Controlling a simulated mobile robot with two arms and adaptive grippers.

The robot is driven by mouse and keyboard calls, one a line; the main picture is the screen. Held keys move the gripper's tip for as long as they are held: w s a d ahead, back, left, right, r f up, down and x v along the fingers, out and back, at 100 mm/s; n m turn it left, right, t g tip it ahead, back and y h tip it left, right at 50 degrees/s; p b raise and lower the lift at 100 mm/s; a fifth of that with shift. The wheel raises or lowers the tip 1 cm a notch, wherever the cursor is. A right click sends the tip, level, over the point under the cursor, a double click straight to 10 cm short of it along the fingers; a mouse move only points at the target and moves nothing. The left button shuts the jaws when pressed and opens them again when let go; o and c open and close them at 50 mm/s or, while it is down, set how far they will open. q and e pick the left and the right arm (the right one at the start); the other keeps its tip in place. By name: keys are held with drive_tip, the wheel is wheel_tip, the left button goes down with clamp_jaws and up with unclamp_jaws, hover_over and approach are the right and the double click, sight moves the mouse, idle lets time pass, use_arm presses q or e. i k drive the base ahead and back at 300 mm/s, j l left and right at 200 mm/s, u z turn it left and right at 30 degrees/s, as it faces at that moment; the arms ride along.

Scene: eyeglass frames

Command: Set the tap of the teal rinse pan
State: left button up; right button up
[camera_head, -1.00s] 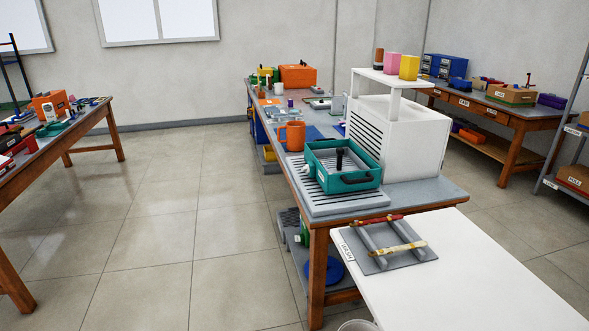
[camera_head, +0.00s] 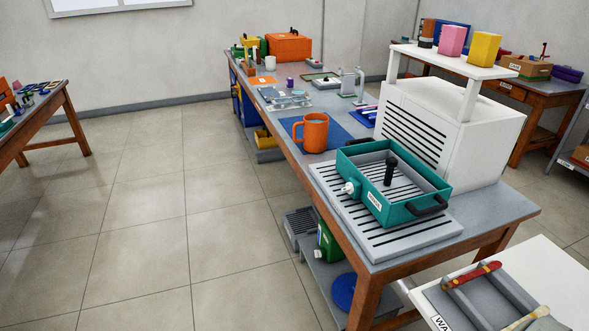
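The teal rinse pan (camera_head: 408,212) sits on a grey slatted drain board (camera_head: 350,217) near the front end of the long workbench. A white tap (camera_head: 351,189) sticks out from its left side, beside a small white label. A black upright handle (camera_head: 390,170) stands inside the pan, and a black handle (camera_head: 427,207) is on its front right side. I cannot tell how the tap is set. Neither of my grippers shows in the head view.
An orange mug (camera_head: 314,133) stands behind the pan on a blue mat. A white box unit (camera_head: 450,125) with a shelf is close on the pan's right. A white table (camera_head: 567,262) with a brush rack is at front right. The floor left of the workbench is clear.

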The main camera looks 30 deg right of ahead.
sight(348, 187)
drive_tip(key=i+z, duration=0.2)
drive_tip(key=i, duration=0.3)
drive_tip(key=i+j+z, duration=0.25)
drive_tip(key=i, duration=0.25)
drive_tip(key=i+j+z, duration=0.2)
drive_tip(key=i, duration=0.3)
